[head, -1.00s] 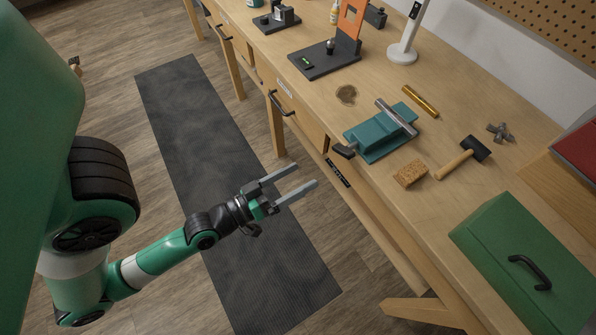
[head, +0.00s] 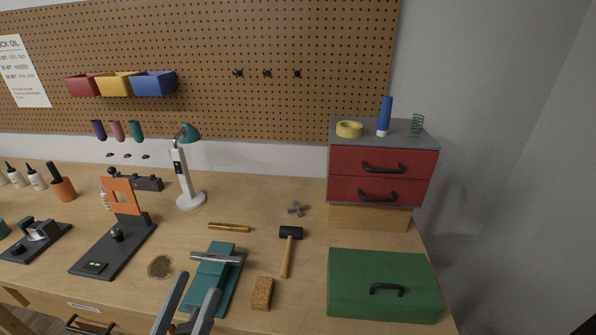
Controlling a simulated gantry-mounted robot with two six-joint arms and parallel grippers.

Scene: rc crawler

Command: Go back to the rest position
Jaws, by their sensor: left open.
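My left gripper (head: 190,300) shows at the bottom of the head view, with its two grey fingers spread apart and nothing between them. It is in front of the bench's near edge, and its fingertips overlap the teal vise-like block (head: 211,286) in the picture. Whether they touch it I cannot tell. The rest of my left arm is out of the picture. My right gripper is not in view.
The wooden bench (head: 266,210) holds a mallet (head: 287,254), a cork block (head: 262,293), a brass rod (head: 229,227), a green toolbox (head: 385,270), a white lamp (head: 188,185) and a black stand with an orange plate (head: 122,196). A red drawer cabinet (head: 380,160) stands at the back right.

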